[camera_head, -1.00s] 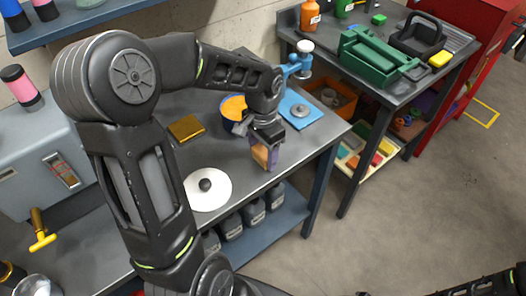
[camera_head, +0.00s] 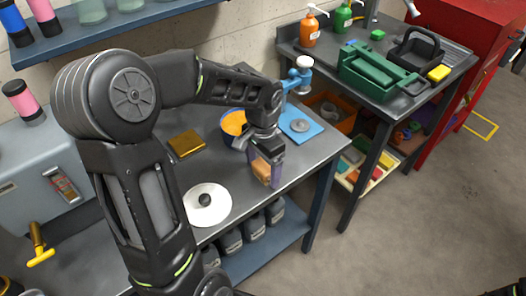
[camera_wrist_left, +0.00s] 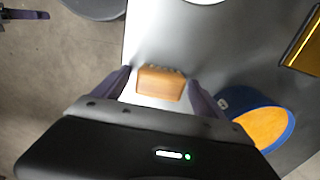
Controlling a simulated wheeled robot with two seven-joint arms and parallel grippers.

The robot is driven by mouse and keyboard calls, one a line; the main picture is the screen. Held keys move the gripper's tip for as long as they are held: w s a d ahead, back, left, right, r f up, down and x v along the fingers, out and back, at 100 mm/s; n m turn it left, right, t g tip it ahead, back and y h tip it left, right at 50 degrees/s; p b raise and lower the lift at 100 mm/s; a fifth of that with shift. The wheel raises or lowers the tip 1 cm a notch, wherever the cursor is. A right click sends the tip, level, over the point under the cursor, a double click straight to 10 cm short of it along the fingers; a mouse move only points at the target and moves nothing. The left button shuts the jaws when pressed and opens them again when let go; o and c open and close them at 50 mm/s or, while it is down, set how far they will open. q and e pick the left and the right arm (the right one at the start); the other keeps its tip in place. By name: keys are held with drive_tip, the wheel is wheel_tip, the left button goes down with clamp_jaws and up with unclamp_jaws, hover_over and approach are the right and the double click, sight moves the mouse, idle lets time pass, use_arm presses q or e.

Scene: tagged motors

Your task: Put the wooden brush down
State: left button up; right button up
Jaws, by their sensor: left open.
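The wooden brush (camera_head: 261,171) is at the front edge of the grey workbench (camera_head: 297,165), between the fingers of my left gripper (camera_head: 266,176). In the left wrist view the brush's brown wooden block (camera_wrist_left: 161,83) shows between the two purple fingers, with gaps on both sides. My left gripper (camera_wrist_left: 160,88) is open around it and points down. The brush's underside is hidden, so I cannot tell whether it touches the bench. Of my right arm, only a dark piece shows at the bottom right corner of the head view; its jaws cannot be made out.
A blue tub with orange contents (camera_head: 234,124) stands close behind the gripper. A yellow-gold block (camera_head: 186,144), a white disc with a dark knob (camera_head: 208,204) and a blue mat (camera_head: 299,126) lie on the bench. Dark bottles (camera_head: 232,241) stand on the shelf below.

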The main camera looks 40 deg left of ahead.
sight(263, 166)
use_arm(q)
wheel_tip(263, 166, up, 12)
drive_tip(key=shift+f, duration=0.15)
idle(1.0)
